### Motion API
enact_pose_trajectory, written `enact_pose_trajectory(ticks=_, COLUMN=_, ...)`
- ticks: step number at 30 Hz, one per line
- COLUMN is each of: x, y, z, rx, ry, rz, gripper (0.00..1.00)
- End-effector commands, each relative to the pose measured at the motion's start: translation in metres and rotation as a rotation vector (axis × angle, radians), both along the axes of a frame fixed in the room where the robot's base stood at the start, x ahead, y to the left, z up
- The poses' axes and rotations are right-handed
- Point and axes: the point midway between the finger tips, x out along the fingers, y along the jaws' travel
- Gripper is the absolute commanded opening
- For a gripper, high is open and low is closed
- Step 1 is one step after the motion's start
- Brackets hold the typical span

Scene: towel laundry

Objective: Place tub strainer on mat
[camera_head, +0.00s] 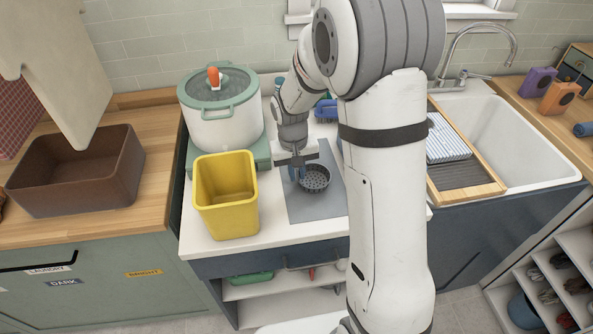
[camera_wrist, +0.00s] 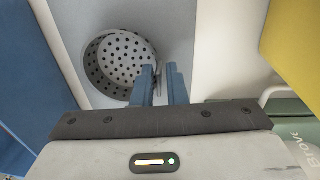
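The tub strainer (camera_head: 315,178) is a round, dark grey bowl with many holes. In the head view it appears over the grey mat (camera_head: 304,208), and I cannot tell whether it touches it. In the wrist view the strainer (camera_wrist: 118,62) shows its perforated inside, with the grey mat (camera_wrist: 180,35) around it. My gripper (camera_head: 297,174) is at the strainer's left edge in the head view. Its two blue fingers (camera_wrist: 162,75) are close together at the strainer's rim, with a small grey piece between them. Whether they grip it is unclear.
A yellow bin (camera_head: 226,207) stands left of the mat, near my gripper. A white pot (camera_head: 222,118) with a green lid stands behind it. A sink (camera_head: 535,150) with a wooden drying rack (camera_head: 482,192) is at right. A brown basket (camera_head: 78,180) sits far left.

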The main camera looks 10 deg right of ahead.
Motion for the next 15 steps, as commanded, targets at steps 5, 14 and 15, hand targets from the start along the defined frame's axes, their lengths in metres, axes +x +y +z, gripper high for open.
enact_pose_trajectory(ticks=5, x=-0.0001, y=0.0002, z=0.0004, rx=0.0, ry=0.0, rz=0.001, gripper=0.27)
enact_pose_trajectory(ticks=14, x=0.0, y=0.0006, z=0.0037, rx=0.0, ry=0.0, rz=0.001, gripper=0.28)
enact_pose_trajectory(ticks=15, x=0.0001, y=0.0006, z=0.0063, rx=0.0, ry=-0.001, rz=0.001, gripper=0.28)
